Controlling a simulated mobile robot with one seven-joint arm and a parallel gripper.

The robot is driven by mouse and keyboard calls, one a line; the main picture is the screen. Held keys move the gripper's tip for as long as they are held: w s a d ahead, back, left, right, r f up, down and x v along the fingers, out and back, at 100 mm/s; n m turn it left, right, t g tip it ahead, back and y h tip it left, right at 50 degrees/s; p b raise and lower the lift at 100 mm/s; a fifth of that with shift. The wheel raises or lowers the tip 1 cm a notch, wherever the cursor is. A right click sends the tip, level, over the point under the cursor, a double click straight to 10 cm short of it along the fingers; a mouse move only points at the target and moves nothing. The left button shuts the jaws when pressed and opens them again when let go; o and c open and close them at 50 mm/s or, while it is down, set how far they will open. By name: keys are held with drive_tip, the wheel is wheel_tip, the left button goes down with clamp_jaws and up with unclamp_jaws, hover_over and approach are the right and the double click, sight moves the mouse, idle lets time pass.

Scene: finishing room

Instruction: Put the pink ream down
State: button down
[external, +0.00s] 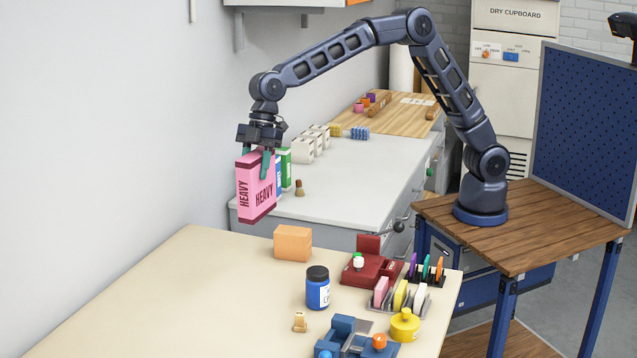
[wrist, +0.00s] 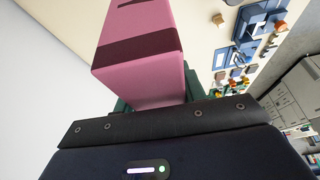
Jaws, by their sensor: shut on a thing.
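The pink ream (external: 256,192) is a pink box with a dark band and the word HEAVY on its sides. My gripper (external: 263,163) is shut on its upper part, with green fingers on either side. The ream hangs roughly upright in the air, near the far left edge of the cream table (external: 150,290). In the wrist view the ream (wrist: 140,75) fills the upper middle, and the fingers are mostly hidden behind the dark gripper body.
An orange box (external: 293,243), a blue jar (external: 317,288), a red device (external: 370,265), a blue device (external: 350,338) and a yellow pot (external: 405,325) stand on the cream table. Its left part is clear. Green and blue boxes (external: 285,168) stand behind the ream on the grey counter (external: 350,185).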

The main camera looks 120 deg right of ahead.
drive_tip(key=a+f, duration=0.2)
drive_tip(key=f, duration=0.8)
drive_tip(key=a+f, duration=0.2)
drive_tip(key=f, duration=0.7)
drive_tip(key=shift+s+f+n, duration=0.25)
drive_tip(key=shift+f+n, duration=0.1)
drive_tip(key=shift+n, duration=0.05)
drive_tip(key=shift+f, duration=0.1)
drive_tip(key=c, duration=0.8)
unclamp_jaws()
